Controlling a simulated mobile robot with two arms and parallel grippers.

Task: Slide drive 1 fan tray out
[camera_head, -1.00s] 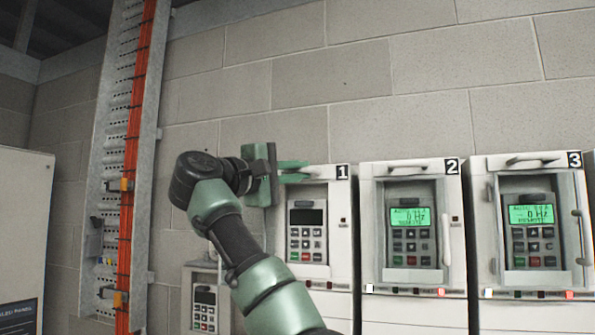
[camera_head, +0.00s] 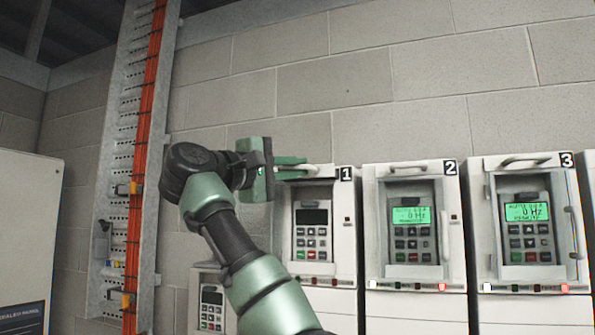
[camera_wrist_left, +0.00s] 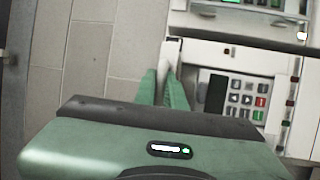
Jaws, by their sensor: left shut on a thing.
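Drive 1 (camera_head: 343,235) is a pale cabinet with a dark display and a keypad; a black "1" label marks its top right corner. Its fan tray handle (camera_head: 318,170) is a light bar along the top front. My left gripper (camera_head: 296,164) comes in from the left and is shut on this handle. In the left wrist view, the green fingers (camera_wrist_left: 163,88) sit on both sides of the pale handle (camera_wrist_left: 171,52), beside the drive's keypad. The fingers partly hide the handle. My right gripper is not in view.
Drive 2 (camera_head: 452,230) and drive 3 (camera_head: 487,240) stand to the right with lit green displays and similar top handles. A cable ladder (camera_head: 122,170) with orange cables runs up the wall at left. A pale cabinet (camera_head: 30,215) stands at far left.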

